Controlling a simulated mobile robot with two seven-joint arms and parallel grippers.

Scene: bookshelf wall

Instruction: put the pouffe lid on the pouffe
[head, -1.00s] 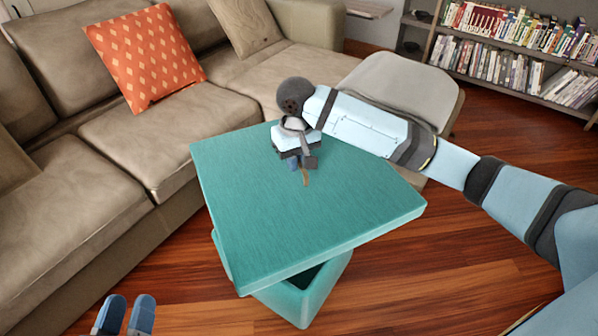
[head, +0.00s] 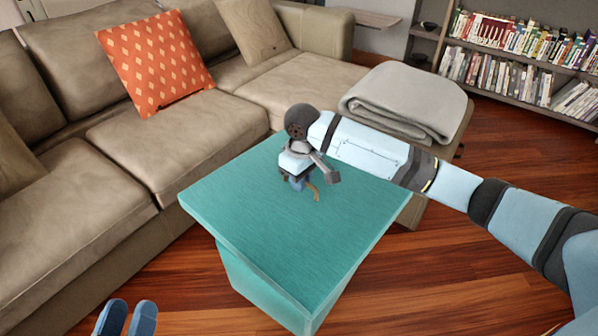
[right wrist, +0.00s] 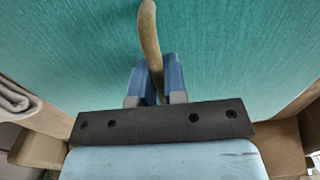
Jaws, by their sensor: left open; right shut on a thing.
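The pouffe lid (head: 270,250) is a flat square teal board with a tan strap handle (head: 314,191) on its top. My right gripper (head: 298,186) is shut on this handle near the lid's middle. In the right wrist view the blue fingers (right wrist: 158,80) close on the tan handle (right wrist: 149,40), above the teal lid (right wrist: 230,50). The teal pouffe (head: 265,290) stands on the floor under the lid. Its opening is hidden, and I cannot tell whether the lid is fully seated. My left gripper (head: 127,318) is open and empty at the bottom left.
A beige sofa (head: 110,190) with an orange cushion (head: 155,60) runs along the left and back. A folded grey blanket (head: 400,100) lies behind my right arm. A bookshelf (head: 520,50) stands at the back right. Wood floor (head: 430,280) is clear at the right front.

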